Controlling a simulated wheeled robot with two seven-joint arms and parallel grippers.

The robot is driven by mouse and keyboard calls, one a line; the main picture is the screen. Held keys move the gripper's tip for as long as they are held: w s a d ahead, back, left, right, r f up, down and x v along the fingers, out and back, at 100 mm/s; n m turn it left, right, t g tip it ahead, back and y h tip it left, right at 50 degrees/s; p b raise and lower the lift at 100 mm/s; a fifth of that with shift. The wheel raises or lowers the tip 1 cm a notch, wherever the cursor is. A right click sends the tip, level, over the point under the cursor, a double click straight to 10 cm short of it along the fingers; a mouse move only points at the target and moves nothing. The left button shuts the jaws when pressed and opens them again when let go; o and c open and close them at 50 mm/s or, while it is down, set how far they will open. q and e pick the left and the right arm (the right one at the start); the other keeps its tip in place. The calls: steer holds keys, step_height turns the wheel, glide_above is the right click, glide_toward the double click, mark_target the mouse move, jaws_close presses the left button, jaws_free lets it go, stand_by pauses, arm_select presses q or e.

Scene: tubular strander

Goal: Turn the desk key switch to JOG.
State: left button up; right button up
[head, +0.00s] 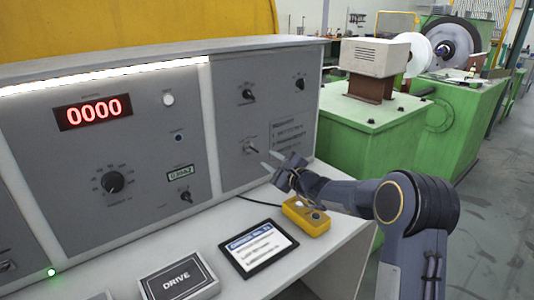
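A small switch with a metallic centre (250,147) sits low on the right grey desk panel (230,110). It looks like the key switch, but its labels are too small to read, so I cannot tell its position. My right gripper (270,161) is just right of and slightly below this switch, with its two fingers spread and pointing at the panel. The fingers look empty and apart from the switch. My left gripper is out of view.
A yellow pendant box (305,216) stands on the desk beneath my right arm. A tablet (258,248) and a DRIVE box (178,279) lie on the desktop. Other knobs (112,182) and a red 0000 display (93,112) are on the left panel. Green machinery (372,125) stands right.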

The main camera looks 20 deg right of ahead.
mark_target(252, 149)
steer(key=p+x, duration=0.2)
steer(key=x, duration=0.5)
steer(key=shift+s+a, duration=0.1)
steer(key=shift+s, duration=0.05)
jaws_close()
